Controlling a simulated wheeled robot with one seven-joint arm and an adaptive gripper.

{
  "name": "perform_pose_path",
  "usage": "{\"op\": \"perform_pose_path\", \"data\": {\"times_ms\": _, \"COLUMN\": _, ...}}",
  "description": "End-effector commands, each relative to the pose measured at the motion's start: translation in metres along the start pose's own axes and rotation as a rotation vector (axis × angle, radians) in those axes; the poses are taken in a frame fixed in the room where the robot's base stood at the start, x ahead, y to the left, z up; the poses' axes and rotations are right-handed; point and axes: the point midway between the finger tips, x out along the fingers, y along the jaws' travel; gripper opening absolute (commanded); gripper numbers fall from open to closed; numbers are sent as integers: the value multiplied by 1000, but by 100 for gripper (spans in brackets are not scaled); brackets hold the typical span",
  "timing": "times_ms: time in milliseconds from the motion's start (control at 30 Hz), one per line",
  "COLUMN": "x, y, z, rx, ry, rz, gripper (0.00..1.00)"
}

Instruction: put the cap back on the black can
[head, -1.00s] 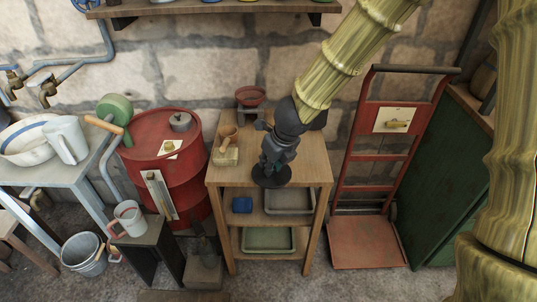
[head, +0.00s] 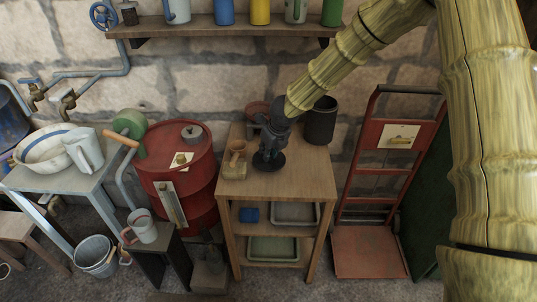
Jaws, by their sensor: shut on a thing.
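The black can (head: 320,122) stands upright at the back right of the wooden stand's top (head: 300,175). My gripper (head: 270,152) is shut on a flat round black cap (head: 264,166), which hangs below the fingers, roughly level. The cap appears over the stand's top, to the left of the can and apart from it. The fingers are dark and small here, so their exact hold on the cap is hard to see.
A red-topped item (head: 257,108) stands behind my gripper, partly hidden. A red drum (head: 180,165) is left of the stand, a red hand truck (head: 385,165) right.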

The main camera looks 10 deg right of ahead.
Motion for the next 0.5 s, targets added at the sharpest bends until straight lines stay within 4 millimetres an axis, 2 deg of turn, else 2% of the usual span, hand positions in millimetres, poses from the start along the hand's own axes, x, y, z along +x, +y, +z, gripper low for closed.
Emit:
{"op": "perform_pose_path", "data": {"times_ms": 167, "x": 5, "y": -3, "z": 6, "rx": -1, "ry": 1, "rz": 0, "gripper": 0}}
{"op": "perform_pose_path", "data": {"times_ms": 500, "x": 33, "y": -3, "z": -6, "rx": -2, "ry": 2, "rz": -1, "gripper": 0}}
